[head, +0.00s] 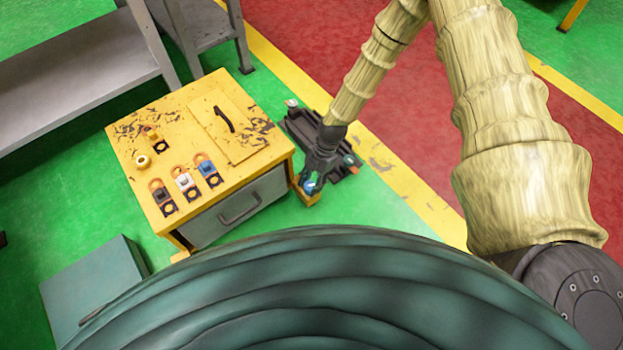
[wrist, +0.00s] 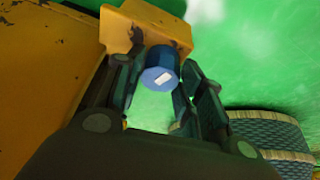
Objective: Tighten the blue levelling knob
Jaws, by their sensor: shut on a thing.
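The blue levelling knob (wrist: 159,72) sits between the fingers of my gripper (wrist: 158,90) in the wrist view, with a small white mark on its face. The fingers are shut on it from both sides. Behind the knob is a worn yellow bracket (wrist: 125,28). In the head view my gripper (head: 312,185) is low beside the front right corner of the yellow cabinet (head: 185,120), and a bit of the blue knob (head: 309,186) shows at its tip. Most of the knob is hidden there by the gripper.
The cabinet top carries several small switches and a yellow knob (head: 143,161); a grey drawer (head: 240,205) is in its front. A dark base with feet (head: 345,160) lies on the floor right of the cabinet. A grey bench (head: 75,75) stands upper left, a teal box (head: 92,285) lower left.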

